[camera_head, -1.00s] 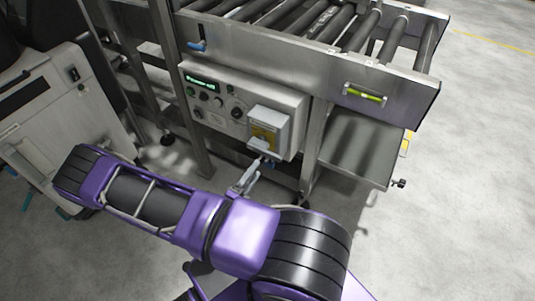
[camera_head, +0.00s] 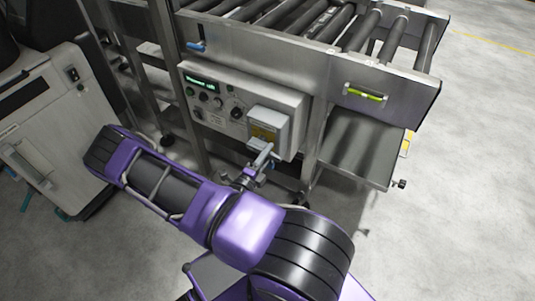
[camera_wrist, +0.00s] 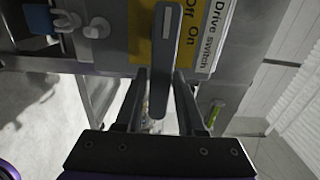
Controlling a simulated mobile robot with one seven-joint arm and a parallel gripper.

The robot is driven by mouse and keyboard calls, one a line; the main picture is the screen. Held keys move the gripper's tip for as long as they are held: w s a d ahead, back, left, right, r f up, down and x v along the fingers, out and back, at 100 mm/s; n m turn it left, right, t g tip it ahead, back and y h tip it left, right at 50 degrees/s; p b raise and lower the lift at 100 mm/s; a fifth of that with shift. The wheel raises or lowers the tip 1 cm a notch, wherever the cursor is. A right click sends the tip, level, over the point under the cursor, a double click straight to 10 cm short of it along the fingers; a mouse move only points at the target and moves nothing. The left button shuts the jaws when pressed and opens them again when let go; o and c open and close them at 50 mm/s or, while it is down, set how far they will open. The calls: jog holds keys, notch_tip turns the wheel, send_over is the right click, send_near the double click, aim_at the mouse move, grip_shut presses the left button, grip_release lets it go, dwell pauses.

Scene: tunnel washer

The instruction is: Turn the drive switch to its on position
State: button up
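The drive switch is a grey lever (camera_wrist: 165,60) on a yellow plate (camera_wrist: 140,40) marked "Off On", beside a white "Drive switch" label (camera_wrist: 213,30). In the wrist view the lever runs from the top down between my fingers. In the head view the switch's grey box (camera_head: 270,128) is on the right of the control panel, with the lever (camera_head: 263,156) at its lower edge. My gripper (camera_wrist: 160,85) is open, with one finger on each side of the lever and visible gaps. In the head view my gripper (camera_head: 252,174) is just below the box.
The panel (camera_head: 205,100) has a lit green display (camera_head: 202,81) and several knobs and buttons. A roller conveyor (camera_head: 300,35) is above it. A blue fitting (camera_wrist: 38,20) and grey knobs are left of the switch in the wrist view. A metal shelf (camera_head: 350,145) is at the right.

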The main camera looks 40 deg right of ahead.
grip_shut()
dwell(1.1)
